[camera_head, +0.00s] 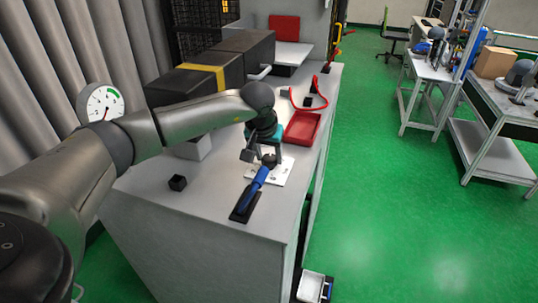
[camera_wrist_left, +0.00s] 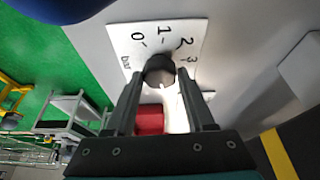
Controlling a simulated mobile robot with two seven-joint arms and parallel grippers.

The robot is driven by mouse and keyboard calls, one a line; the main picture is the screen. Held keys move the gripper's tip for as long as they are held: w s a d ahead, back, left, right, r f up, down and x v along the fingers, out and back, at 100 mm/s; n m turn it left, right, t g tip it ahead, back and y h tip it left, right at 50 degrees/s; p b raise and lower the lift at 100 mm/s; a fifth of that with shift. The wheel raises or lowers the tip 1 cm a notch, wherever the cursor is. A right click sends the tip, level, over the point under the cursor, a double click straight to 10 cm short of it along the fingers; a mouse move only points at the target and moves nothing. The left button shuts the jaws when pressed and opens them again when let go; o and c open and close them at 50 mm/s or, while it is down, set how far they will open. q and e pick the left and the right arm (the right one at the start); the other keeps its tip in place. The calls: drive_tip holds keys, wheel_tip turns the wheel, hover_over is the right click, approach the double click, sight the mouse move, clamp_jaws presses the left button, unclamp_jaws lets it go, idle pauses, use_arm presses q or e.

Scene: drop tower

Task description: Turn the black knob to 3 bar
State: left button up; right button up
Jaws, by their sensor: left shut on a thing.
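The black knob (camera_wrist_left: 160,69) sits on a white dial plate (camera_wrist_left: 185,32) marked 0, 1, 2, 3 and "bar" in the wrist view. My left gripper (camera_wrist_left: 159,82) points down at the plate, its two fingers on either side of the knob and shut on it. In the head view my left gripper (camera_head: 262,153) is over the white plate (camera_head: 281,172) on the grey counter, and the arm and fingers hide much of the knob. I cannot tell which mark the knob points at. A round gauge (camera_head: 101,103) with a red needle stands behind my arm. My right gripper is not in view.
A blue handle (camera_head: 256,182) on a black base lies just in front of the plate. A red tray (camera_head: 302,128) is behind it to the right. Open green floor lies to the right.

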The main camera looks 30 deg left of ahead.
use_arm(q)
clamp_jaws()
drive_tip(key=shift+n, duration=0.4)
drive_tip(key=shift+w+d+n+y+b, duration=0.1)
drive_tip(key=shift+n+y+b, duration=0.35)
drive_tip(key=shift+n, duration=0.45)
drive_tip(key=n+g+y, duration=0.1)
drive_tip(key=n, duration=0.2)
drive_tip(key=shift+n, duration=0.3)
drive_tip(key=n+g, duration=0.1)
drive_tip(key=n, duration=0.1)
drive_tip(key=n+g+y+b, duration=0.1)
drive_tip(key=n, duration=0.2)
drive_tip(key=shift+w+d+r, duration=0.1)
drive_tip(key=shift+w, duration=0.1)
drive_tip(key=shift+n+g+y, duration=0.25)
drive_tip(key=shift+n+g, duration=0.55)
drive_tip(key=shift+n, duration=1.4)
